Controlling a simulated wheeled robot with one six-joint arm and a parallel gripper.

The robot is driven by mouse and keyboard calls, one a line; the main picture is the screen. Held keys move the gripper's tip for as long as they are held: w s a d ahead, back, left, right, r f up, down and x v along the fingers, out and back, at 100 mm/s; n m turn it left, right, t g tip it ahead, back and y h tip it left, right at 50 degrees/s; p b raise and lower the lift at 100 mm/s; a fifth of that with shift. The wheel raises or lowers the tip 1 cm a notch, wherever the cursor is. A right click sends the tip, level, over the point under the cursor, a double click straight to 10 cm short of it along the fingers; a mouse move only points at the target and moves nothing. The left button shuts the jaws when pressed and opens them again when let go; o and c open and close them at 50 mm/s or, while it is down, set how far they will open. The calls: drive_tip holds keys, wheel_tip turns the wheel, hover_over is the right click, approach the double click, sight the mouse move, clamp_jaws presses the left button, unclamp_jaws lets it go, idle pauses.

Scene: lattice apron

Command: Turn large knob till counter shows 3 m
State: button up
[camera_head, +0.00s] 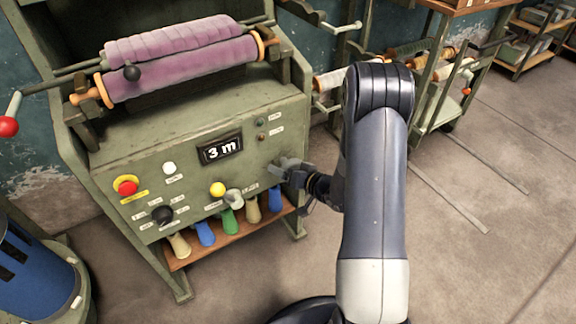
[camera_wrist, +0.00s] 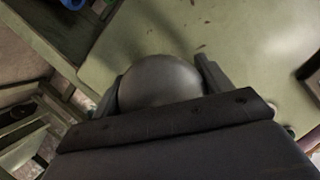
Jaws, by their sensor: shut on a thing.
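The counter (camera_head: 221,149) on the green machine's front panel reads "3 m" in white on black. My gripper (camera_head: 283,166) is at the right side of this panel, below and right of the counter. In the wrist view, the large grey, rounded knob (camera_wrist: 160,83) sits between my two fingers, one at each side, and my gripper is shut on it. In the head view my gripper largely hides this knob. The knob's lower part is hidden by my gripper's body in the wrist view.
The panel also carries a red button (camera_head: 126,187), a white button (camera_head: 169,168), a black knob (camera_head: 162,214), a yellow button (camera_head: 217,189) and a pale grey knob (camera_head: 234,197). Several coloured handles hang below. Purple fabric rolls (camera_head: 182,66) lie above. Open floor (camera_head: 480,220) is at right.

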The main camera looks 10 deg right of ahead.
drive_tip(key=m, duration=0.1)
drive_tip(key=m+y+p, duration=0.1)
drive_tip(key=shift+a+r+m+y, duration=0.1)
drive_tip(key=shift+r+m+y, duration=0.05)
drive_tip(key=shift+m+y, duration=0.15)
drive_tip(key=shift+a+r+m+y+p, duration=0.1)
drive_tip(key=shift+m+y+p, duration=0.45)
drive_tip(key=shift+m, duration=0.65)
drive_tip(key=shift+t, duration=0.3)
drive_tip(key=o, duration=1)
drive_tip(key=shift+s, duration=0.1)
drive_tip(key=p+v, duration=0.1)
drive_tip(key=v, duration=0.9)
drive_tip(key=shift+s+d, duration=0.25)
drive_tip(key=shift+d, duration=0.05)
